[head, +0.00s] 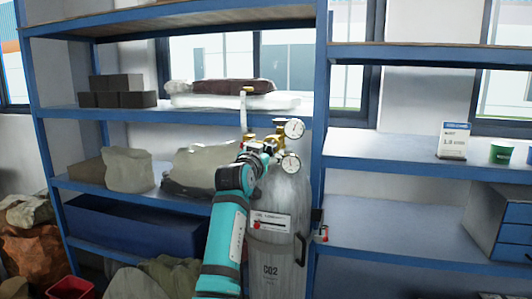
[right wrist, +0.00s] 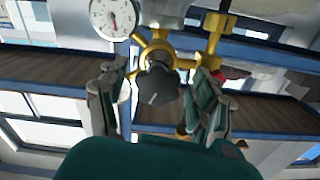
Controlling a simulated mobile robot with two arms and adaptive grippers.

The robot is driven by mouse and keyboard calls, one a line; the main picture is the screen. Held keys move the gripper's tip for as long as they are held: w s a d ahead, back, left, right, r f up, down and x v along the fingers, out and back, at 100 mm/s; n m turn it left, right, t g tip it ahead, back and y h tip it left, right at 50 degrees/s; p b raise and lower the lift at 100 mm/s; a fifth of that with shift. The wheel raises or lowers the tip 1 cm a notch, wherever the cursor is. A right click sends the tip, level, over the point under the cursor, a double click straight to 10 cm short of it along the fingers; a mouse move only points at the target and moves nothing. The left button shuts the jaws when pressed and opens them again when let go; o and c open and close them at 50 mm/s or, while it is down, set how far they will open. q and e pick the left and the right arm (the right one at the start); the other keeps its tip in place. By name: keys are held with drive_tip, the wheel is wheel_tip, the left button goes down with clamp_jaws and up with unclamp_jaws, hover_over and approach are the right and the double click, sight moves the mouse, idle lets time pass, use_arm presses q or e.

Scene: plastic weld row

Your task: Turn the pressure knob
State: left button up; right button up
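The pressure knob (right wrist: 158,85) is a black lobed knob on a brass regulator (right wrist: 215,25), seen in the right wrist view. My right gripper (right wrist: 162,72) is open, with one finger on each side of the knob and a visible gap to both. In the head view my right gripper (head: 262,151) is at the regulator on top of a grey CO2 cylinder (head: 271,245), and it hides the knob there. Two round white gauges (head: 294,128) sit beside it; one also shows in the right wrist view (right wrist: 113,17). My left gripper is not in view.
A blue shelf rack (head: 322,90) stands around and behind the cylinder. Its shelves hold dark blocks (head: 122,99), pale sacks (head: 128,169) and a green cup (head: 501,153). A blue drawer box (head: 500,222) is at the right. The shelf right of the cylinder is mostly clear.

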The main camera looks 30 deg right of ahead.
drive_tip(key=c, duration=0.4)
drive_tip(key=shift+d, duration=0.15)
drive_tip(key=c, duration=0.8)
drive_tip(key=shift+n, duration=0.5)
drive_tip(key=o, duration=1.2)
wheel_tip(320, 180, up, 10)
drive_tip(key=shift+f, duration=0.1)
